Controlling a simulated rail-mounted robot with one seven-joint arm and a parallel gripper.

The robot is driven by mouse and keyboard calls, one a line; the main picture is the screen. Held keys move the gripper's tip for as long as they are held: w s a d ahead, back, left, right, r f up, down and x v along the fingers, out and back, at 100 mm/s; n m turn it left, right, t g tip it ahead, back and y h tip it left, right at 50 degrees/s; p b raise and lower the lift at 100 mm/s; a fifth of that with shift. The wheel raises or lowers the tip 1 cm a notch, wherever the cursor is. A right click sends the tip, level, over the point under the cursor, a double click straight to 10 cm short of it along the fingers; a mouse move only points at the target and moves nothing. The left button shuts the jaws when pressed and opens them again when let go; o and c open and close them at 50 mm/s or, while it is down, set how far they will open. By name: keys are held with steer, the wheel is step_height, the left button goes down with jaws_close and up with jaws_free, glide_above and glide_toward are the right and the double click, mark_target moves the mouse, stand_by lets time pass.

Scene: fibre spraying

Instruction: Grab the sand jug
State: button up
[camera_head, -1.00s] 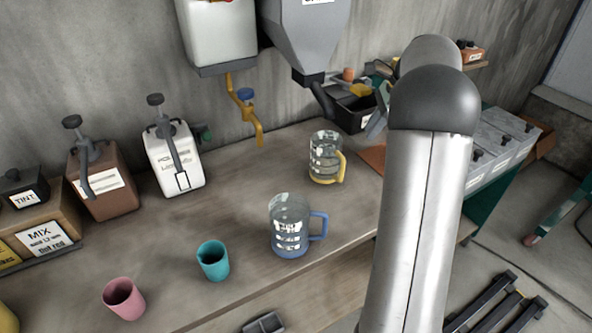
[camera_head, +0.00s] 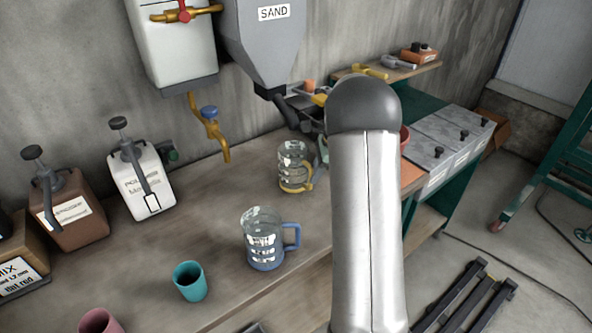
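A clear jug with a yellow handle and base (camera_head: 294,179) stands upright on the workbench, below and in front of the grey hopper marked SAND (camera_head: 268,50). A second clear jug with a blue handle and base (camera_head: 264,256) stands nearer the front edge. The print on both jugs is unreadable. My arm covers the right of the picture. My gripper is almost wholly hidden behind it; a small grey piece (camera_head: 322,150) just right of the yellow jug looks like part of it. Its fingers and any contact with the jug cannot be made out.
A teal cup (camera_head: 189,281) and a pink cup (camera_head: 99,322) stand at the front left. White (camera_head: 148,187) and brown (camera_head: 77,217) pump containers stand along the wall. A yellow tap (camera_head: 212,130) hangs over the bench. Grey lidded bins (camera_head: 450,135) are at right.

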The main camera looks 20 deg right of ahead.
mark_target(310, 191)
steer(key=shift+p+x, duration=0.3)
steer(key=shift+x, duration=1.55)
jaws_close()
steer(key=shift+d+r, duration=0.1)
steer(key=shift+r, duration=0.2)
